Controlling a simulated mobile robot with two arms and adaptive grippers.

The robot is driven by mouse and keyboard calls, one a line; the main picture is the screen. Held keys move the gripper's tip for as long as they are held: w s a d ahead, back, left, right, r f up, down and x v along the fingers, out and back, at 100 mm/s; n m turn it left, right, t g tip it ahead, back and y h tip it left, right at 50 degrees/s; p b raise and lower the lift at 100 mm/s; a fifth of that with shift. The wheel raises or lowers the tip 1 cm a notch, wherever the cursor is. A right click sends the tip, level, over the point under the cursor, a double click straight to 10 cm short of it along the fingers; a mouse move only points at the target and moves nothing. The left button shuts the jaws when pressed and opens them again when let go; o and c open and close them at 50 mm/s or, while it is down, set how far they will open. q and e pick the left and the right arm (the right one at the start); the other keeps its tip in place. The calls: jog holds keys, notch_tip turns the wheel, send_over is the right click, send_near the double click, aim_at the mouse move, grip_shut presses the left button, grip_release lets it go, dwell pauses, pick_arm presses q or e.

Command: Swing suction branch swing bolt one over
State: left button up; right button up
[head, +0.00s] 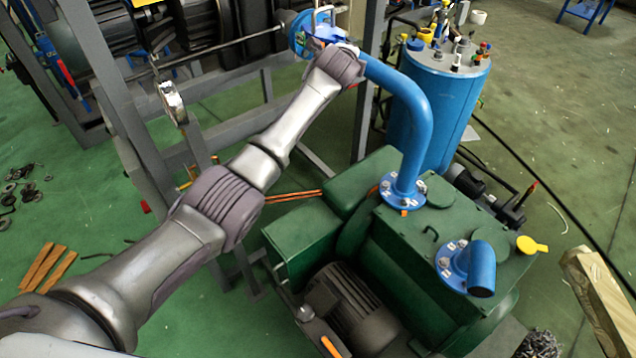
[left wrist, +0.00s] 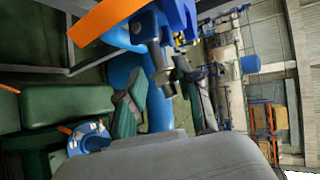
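The blue suction branch pipe (head: 413,110) rises from the green pump, bends and runs up left to a blue flanged joint (head: 300,35). My left arm reaches to this joint, and its wrist covers part of it in the head view. A dark grey bolt or nut (left wrist: 164,78) shows between the fingertips. I cannot tell whether a finger touches it. My right gripper is in neither view.
The green pump (head: 400,245) with a second blue outlet (head: 478,268) stands below the pipe. A blue tank (head: 440,105) stands behind right. Grey frame posts (head: 110,95) rise on the left, close to my arm.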

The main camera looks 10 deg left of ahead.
pick_arm(q)
jog(key=s+f+b+v, duration=0.1)
jog(key=b+v, duration=0.2)
jog(key=v, duration=0.4)
jog(key=f+b+v, duration=0.2)
jog(key=b+v, duration=0.1)
jog(key=v, duration=0.3)
jog(key=a+f+n+g, duration=0.1)
jog(key=a+f+n, duration=0.1)
jog(key=f, duration=1.2)
jog(key=a+f+n+g, duration=0.2)
jog(key=f, duration=1.2)
jog(key=shift+s+a+f+n+y, duration=0.25)
jog(key=shift+s+f+n+y, duration=0.05)
jog(key=shift+s+f, duration=0.1)
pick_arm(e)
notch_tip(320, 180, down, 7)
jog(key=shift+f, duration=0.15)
